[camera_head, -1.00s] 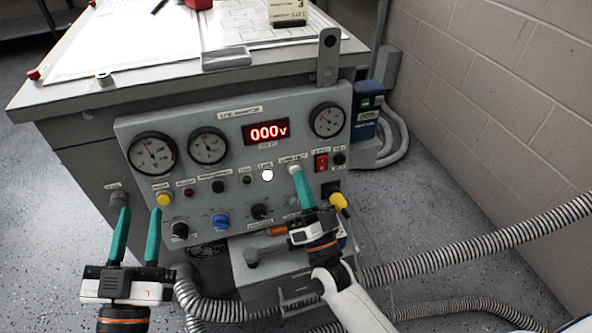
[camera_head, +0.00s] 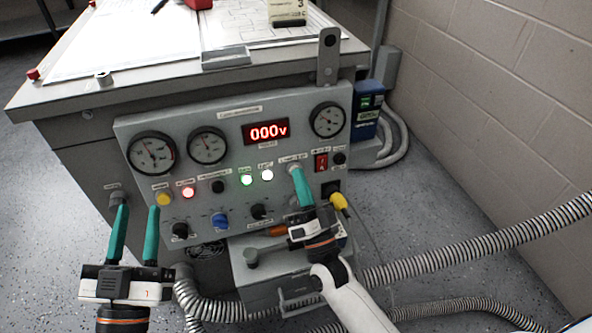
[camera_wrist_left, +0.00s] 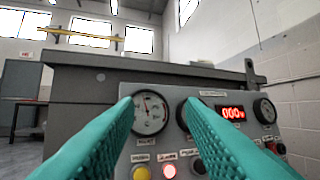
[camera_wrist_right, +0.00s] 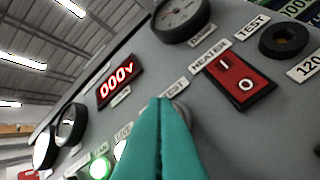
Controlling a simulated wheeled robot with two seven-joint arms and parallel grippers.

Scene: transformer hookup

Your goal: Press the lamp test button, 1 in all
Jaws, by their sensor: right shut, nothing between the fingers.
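The lamp test button (camera_head: 293,166) is a pale round button below its label on the grey panel (camera_head: 180,125). My right gripper (camera_head: 296,171) is shut and empty, its teal fingertips at the button and covering most of it. In the right wrist view, a pale edge of the button (camera_wrist_right: 182,108) shows behind the fingertips; contact itself is hidden. The red lamp (camera_head: 188,192), green lamp (camera_head: 246,180) and white lamp (camera_head: 267,175) are lit. My left gripper (camera_head: 137,207) is open and empty, in front of the panel's lower left side.
A red heater switch (camera_head: 321,163) sits right of the button. Dials, knobs and a red display reading 000 (camera_head: 267,132) share the panel. A yellow plug (camera_head: 339,201) sticks out at lower right. A ribbed hose (camera_head: 480,242) crosses the floor.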

